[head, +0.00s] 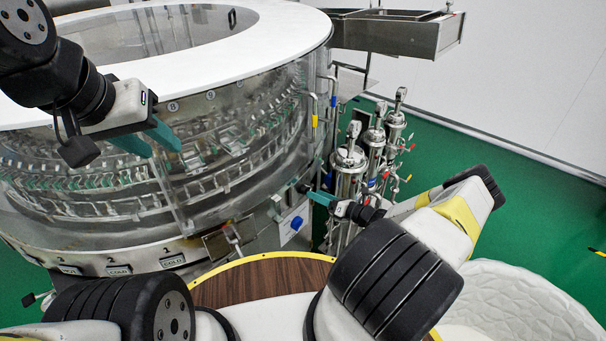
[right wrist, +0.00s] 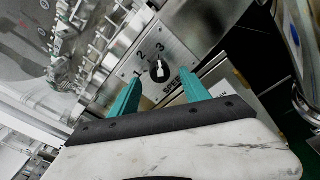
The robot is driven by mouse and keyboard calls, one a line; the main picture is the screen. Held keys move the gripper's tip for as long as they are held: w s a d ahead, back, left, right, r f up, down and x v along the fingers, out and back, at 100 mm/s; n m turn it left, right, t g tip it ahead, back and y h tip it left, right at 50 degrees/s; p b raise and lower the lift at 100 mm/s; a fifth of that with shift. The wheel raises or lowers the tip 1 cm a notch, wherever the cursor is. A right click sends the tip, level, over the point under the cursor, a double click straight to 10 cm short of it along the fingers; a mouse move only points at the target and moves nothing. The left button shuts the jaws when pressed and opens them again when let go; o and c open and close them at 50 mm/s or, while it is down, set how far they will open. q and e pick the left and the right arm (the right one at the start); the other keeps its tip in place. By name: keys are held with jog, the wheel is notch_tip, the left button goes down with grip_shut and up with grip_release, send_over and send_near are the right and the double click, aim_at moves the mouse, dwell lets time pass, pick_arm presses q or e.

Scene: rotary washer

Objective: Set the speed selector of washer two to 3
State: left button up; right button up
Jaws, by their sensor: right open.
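The speed selector (right wrist: 160,71) is a black round knob with a white mark, on a grey metal plate (right wrist: 185,52) numbered 1, 2 and 3 in the right wrist view. The mark stands about upright in the picture, its upper end roughly towards the 3; I cannot be sure which end points. My right gripper (right wrist: 161,76) is open, its teal fingers to either side of the knob and seemingly not touching it. In the head view my right gripper (head: 309,192) is by the washer's side. My left gripper (head: 165,148) is open and empty in front of the drum wall.
The large round washer (head: 290,25) with a white rim fills the left of the head view. Steel cylinders (head: 348,160) stand close behind. A wooden round top (head: 262,280) and a white basket (head: 520,300) are near.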

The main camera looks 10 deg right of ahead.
jog(key=shift+v, duration=2.25)
jog(key=shift+r, duration=0.1)
